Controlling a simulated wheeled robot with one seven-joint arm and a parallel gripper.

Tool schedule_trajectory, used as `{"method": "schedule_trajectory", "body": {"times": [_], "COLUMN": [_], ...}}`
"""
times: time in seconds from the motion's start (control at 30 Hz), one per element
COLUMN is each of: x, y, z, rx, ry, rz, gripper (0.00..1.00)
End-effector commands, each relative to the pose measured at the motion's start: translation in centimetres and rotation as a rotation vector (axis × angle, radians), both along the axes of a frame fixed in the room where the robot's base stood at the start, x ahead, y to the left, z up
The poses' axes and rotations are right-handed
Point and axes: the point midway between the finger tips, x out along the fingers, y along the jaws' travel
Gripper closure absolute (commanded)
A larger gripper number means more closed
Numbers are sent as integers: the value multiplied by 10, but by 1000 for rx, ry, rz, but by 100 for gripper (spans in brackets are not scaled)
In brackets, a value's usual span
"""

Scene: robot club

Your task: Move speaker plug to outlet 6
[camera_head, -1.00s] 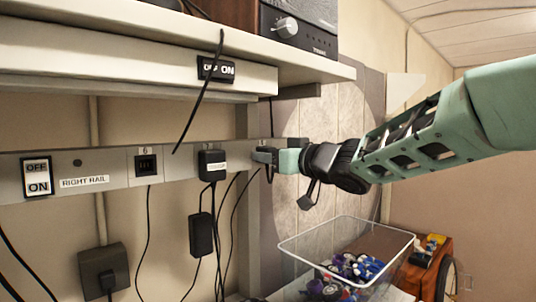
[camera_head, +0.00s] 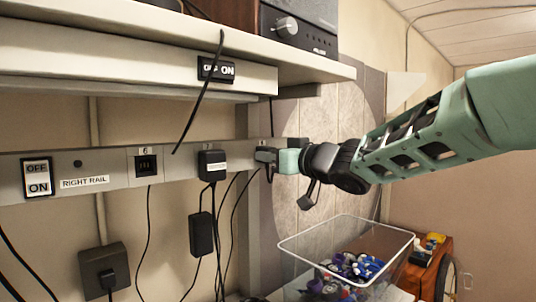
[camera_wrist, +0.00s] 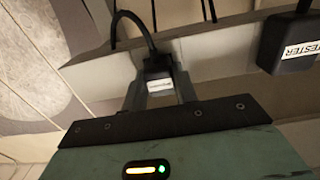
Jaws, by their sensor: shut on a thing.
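Outlet 6 (camera_head: 146,164) is a dark socket on the grey right rail (camera_head: 115,172), with nothing plugged into it. My gripper (camera_head: 269,157) is at the right end of the rail, shut on a small dark plug. In the wrist view the plug (camera_wrist: 158,84) sits between the two fingers, with a white label too small to read and a black cord curving away from it. The plug is up against the rail; I cannot tell how deeply it sits in the outlet there.
A black adapter (camera_head: 211,166) fills outlet 7, between outlet 6 and my gripper; its label reads TESTER in the wrist view (camera_wrist: 290,45). Cords hang below the rail, and one crosses down from the shelf (camera_head: 130,62) near outlet 6.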

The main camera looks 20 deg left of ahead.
Motion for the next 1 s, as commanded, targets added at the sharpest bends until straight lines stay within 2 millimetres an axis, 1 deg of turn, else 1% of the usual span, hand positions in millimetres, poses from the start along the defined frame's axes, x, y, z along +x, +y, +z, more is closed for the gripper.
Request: {"method": "schedule_trajectory", "body": {"times": [1.0], "x": [-9], "y": [-15], "z": [0], "rx": [1], "ry": [-1], "rz": [-1], "gripper": [93]}}
